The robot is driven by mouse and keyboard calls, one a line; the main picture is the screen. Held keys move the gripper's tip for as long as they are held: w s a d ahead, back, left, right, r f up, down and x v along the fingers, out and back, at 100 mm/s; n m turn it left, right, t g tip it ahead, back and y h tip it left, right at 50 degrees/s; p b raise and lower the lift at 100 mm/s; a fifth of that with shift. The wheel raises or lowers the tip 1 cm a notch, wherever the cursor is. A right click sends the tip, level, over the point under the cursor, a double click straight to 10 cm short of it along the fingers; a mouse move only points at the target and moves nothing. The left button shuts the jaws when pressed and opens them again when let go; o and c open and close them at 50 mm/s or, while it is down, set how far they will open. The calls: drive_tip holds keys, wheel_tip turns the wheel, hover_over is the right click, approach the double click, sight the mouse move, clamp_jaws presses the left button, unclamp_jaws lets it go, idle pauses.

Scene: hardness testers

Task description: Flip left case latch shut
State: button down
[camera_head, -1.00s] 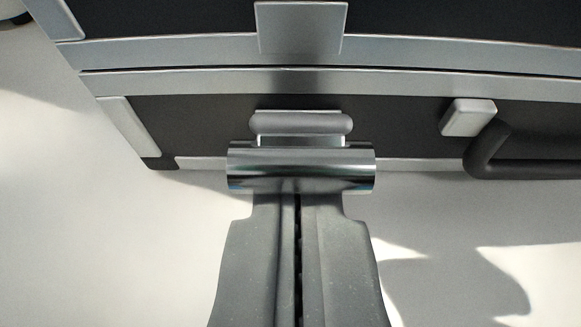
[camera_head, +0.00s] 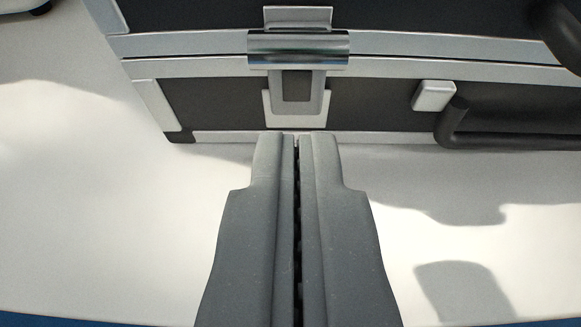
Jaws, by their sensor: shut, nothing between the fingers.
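The left case latch (camera_head: 298,52) is a shiny metal bar on a grey hinged plate (camera_head: 297,95) at the front of the dark case (camera_head: 385,105). Its bar lies up across the seam between lid and base, just below a small metal catch plate (camera_head: 298,17) on the lid. I cannot tell whether the bar is hooked on the catch. My gripper (camera_head: 297,138) is shut and empty, its fingertips just below the latch's base plate in the picture. Whether the fingertips touch the case I cannot tell.
A black carry handle (camera_head: 500,122) with a light mount (camera_head: 434,95) is to the right of the latch. The white tabletop (camera_head: 90,200) is clear to the left, and its blue front edge (camera_head: 60,321) shows at the bottom.

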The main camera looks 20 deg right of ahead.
drive_tip(key=shift+f+p+v, duration=0.2)
drive_tip(key=shift+p+v, duration=0.15)
drive_tip(key=shift+v, duration=1.05)
drive_tip(key=shift+f+p+v, duration=0.25)
drive_tip(key=shift+p+v, duration=0.05)
drive_tip(key=shift+v, duration=1.05)
drive_tip(key=shift+s+a, duration=0.1)
drive_tip(key=shift+s, duration=0.05)
drive_tip(key=w+r+n+t+y, duration=0.1)
drive_tip(key=w+r+y, duration=0.2)
drive_tip(key=r, duration=1.1)
drive_tip(key=w+r+t+y, duration=0.1)
drive_tip(key=w+r+y, duration=0.2)
drive_tip(key=r, duration=1.1)
drive_tip(key=s+d+r+n+y, duration=0.1)
drive_tip(key=s+d+r, duration=0.1)
drive_tip(key=r, duration=0.6)
drive_tip(key=s+d+r+n+y, duration=0.1)
drive_tip(key=s+d+r, duration=0.15)
drive_tip(key=r, duration=0.45)
drive_tip(key=s+d+r+h, duration=0.1)
drive_tip(key=s+d+r, duration=0.7)
drive_tip(key=s+r, duration=0.1)
drive_tip(key=s+d+r+n+h, duration=0.1)
drive_tip(key=s+d+r+h, duration=0.1)
drive_tip(key=s+d+r, duration=0.6)
drive_tip(key=s+r, duration=0.1)
drive_tip(key=s, duration=0.2)
drive_tip(key=shift+s+d+r+t, duration=0.15)
drive_tip(key=shift+s+r+t, duration=0.25)
